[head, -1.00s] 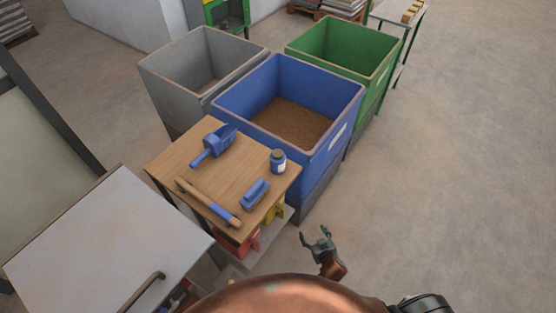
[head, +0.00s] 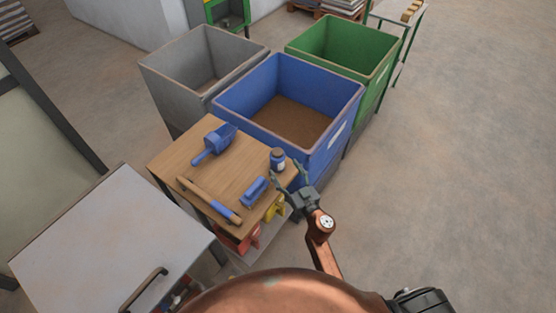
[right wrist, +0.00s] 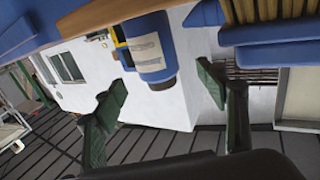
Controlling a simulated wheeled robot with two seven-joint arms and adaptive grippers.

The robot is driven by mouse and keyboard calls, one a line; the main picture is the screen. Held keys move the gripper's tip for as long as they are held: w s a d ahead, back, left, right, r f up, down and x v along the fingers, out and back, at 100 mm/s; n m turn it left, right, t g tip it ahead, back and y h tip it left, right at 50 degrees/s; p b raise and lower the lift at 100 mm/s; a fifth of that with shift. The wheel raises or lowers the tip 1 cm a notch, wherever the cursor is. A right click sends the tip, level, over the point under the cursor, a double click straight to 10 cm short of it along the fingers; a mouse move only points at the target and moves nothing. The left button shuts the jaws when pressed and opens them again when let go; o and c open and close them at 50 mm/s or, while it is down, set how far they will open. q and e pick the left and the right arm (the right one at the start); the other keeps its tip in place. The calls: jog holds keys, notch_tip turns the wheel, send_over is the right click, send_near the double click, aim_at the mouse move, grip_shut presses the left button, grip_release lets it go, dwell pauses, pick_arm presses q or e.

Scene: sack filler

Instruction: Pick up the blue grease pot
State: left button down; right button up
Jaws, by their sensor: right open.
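The blue grease pot (head: 278,161), with a pale label and a dark lid, stands upright near the right corner of the wooden table top (head: 190,159). In the right wrist view the pot (right wrist: 150,47) appears upside down, ahead of the two fingers. My right gripper (head: 288,175) is open and empty at the table's right edge, close to the pot. In the right wrist view its fingers (right wrist: 163,84) are spread, with the pot's lid end showing in the gap between them. I see no contact with the pot. My left gripper is not in view.
A blue brush (head: 255,190), a blue scoop (head: 214,145) and a blue-ended wooden tool (head: 209,199) lie on the same table. A blue bin (head: 340,119) stands right behind it, beside grey (head: 165,91) and green (head: 381,80) bins. Floor at the right is clear.

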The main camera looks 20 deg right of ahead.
aim_at(281, 163)
jog(key=w, duration=0.2)
jog(key=w+b, duration=0.1)
jog(key=w, duration=0.1)
jog(key=w+a+b, duration=0.1)
jog(key=w, duration=0.1)
jog(key=shift+w+f, duration=0.25)
jog(key=shift+f, duration=0.15)
jog(key=shift+w, duration=0.35)
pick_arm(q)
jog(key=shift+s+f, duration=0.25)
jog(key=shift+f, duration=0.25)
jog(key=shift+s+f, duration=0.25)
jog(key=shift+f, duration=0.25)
pick_arm(e)
jog(key=shift+r, duration=0.1)
jog(key=c, duration=1.4)
jog(key=shift+c, duration=0.7)
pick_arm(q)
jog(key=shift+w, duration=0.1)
